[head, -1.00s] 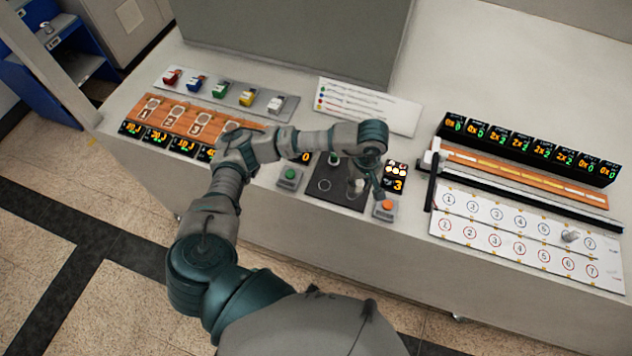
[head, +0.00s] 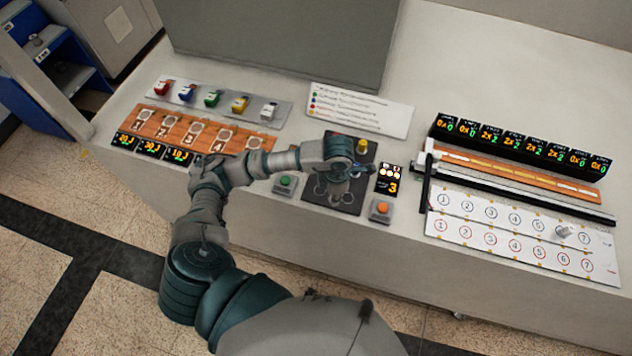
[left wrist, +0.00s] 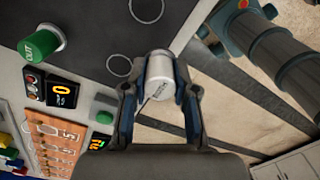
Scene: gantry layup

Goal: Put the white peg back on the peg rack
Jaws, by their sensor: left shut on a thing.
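In the left wrist view my left gripper (left wrist: 158,72) is shut on a white cylindrical peg (left wrist: 160,92) with dark lettering on it. In the head view the left gripper (head: 345,180) is over the dark plate (head: 348,208) with outlined circles, and hides part of it. The held peg is hard to make out there. A yellow-topped piece (head: 361,146) stands at the back of the dark plate. I cannot tell for sure which fixture is the peg rack. Another small whitish peg (head: 564,231) stands on the white numbered board (head: 520,238). My right gripper is out of view.
A green button (head: 285,184) and an orange button (head: 381,208) flank the dark plate. A grey strip (head: 223,103) with several coloured pieces lies behind a numbered wooden strip (head: 190,130). A row of displays (head: 520,148) stands at the right. The bench's back right is clear.

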